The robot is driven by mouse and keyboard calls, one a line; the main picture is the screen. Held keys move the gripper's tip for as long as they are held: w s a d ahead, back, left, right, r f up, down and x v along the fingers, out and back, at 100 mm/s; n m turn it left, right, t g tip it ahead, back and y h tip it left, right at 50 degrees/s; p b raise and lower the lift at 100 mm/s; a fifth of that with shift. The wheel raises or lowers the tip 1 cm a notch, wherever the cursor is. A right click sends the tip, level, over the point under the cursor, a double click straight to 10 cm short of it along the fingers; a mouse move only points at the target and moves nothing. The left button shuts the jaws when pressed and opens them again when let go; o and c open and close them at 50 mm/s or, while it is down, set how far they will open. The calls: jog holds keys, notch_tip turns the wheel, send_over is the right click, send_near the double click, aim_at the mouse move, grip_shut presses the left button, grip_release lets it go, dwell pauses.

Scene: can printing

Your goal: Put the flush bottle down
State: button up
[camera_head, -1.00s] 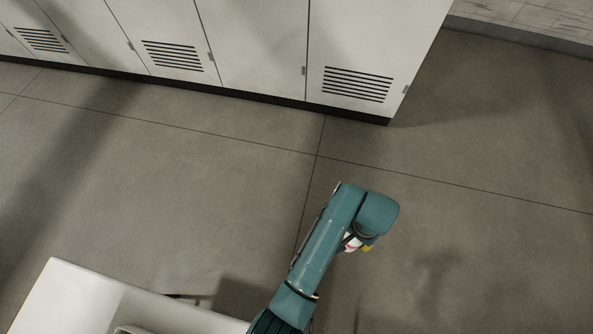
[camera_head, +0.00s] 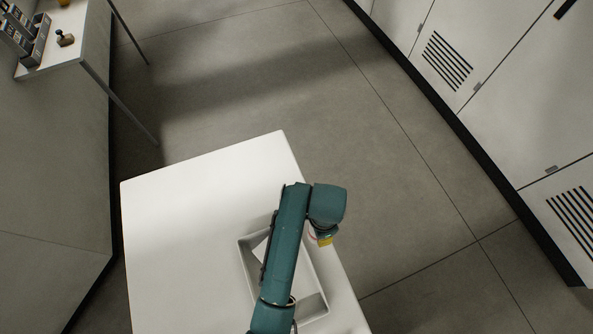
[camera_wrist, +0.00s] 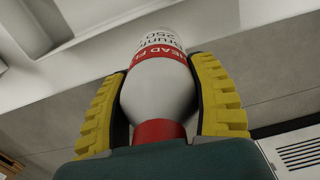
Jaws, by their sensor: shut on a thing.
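The flush bottle (camera_wrist: 165,88) is white, with a red-and-white printed label and a red part at the end nearest my wrist. My gripper (camera_wrist: 168,95) is shut on it, with a yellow ribbed finger on either side. In the head view only a yellow finger of my gripper (camera_head: 325,240) shows below the teal wrist, near the right edge of the white table. The bottle is mostly hidden there by my wrist.
The white table (camera_head: 190,215) has a shallow recessed tray (camera_head: 247,262) partly behind my arm. Its left and far top is bare. A side table (camera_head: 72,48) at upper left holds a rack (camera_head: 38,40) and a small object (camera_head: 64,38). Cabinets (camera_head: 500,90) stand at right.

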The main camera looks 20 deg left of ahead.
jog(key=s+a+r+m+p, duration=0.1)
jog(key=s+a+p, duration=0.15)
jog(key=s, duration=0.45)
jog(key=s+a+r+p, duration=0.2)
jog(key=s+p, duration=0.2)
jog(key=s, duration=0.4)
jog(key=f, duration=0.3)
jog(key=f+b, duration=0.1)
jog(key=f, duration=0.3)
jog(key=f+b, duration=0.1)
jog(key=f, duration=0.3)
jog(key=shift+s+d, duration=0.1)
jog(key=shift+s, duration=0.2)
jog(key=o, duration=1.3)
jog(key=shift+f, duration=0.1)
jog(key=shift+c, duration=0.2)
